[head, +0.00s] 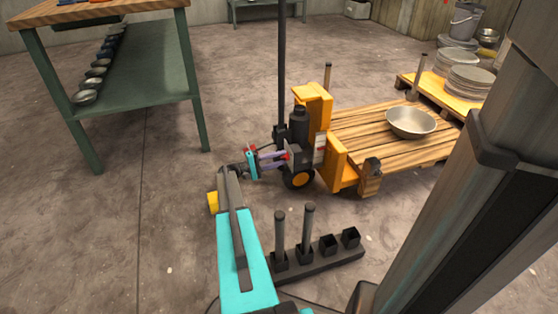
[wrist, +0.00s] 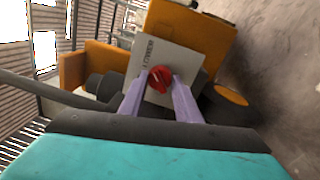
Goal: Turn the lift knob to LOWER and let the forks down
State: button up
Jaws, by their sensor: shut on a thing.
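The lift knob is a red knob (wrist: 160,79) on a pale plate (wrist: 182,62) with dark lettering too small to read, in the wrist view. My gripper (wrist: 160,88) has its two lilac fingers shut on the knob, one on each side. In the head view my gripper (head: 285,157) reaches the side of a yellow pallet truck (head: 312,105). The truck's forks are hidden under a wooden pallet (head: 350,125), so their height cannot be told.
A metal bowl (head: 411,122) sits on the pallet. A rack (head: 318,262) with upright posts stands on the floor in front. A green-legged workbench (head: 150,80) stands at left. Plates (head: 470,80) are stacked at the back right. Concrete floor is clear between bench and truck.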

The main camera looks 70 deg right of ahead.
jog(key=shift+s, duration=0.3)
jog(key=o, duration=1.1)
jog(key=shift+w, duration=0.3)
jog(key=p+v, duration=0.4)
jog(key=v, duration=0.9)
jog(key=shift+w+a, duration=0.15)
jog(key=shift+a, duration=0.05)
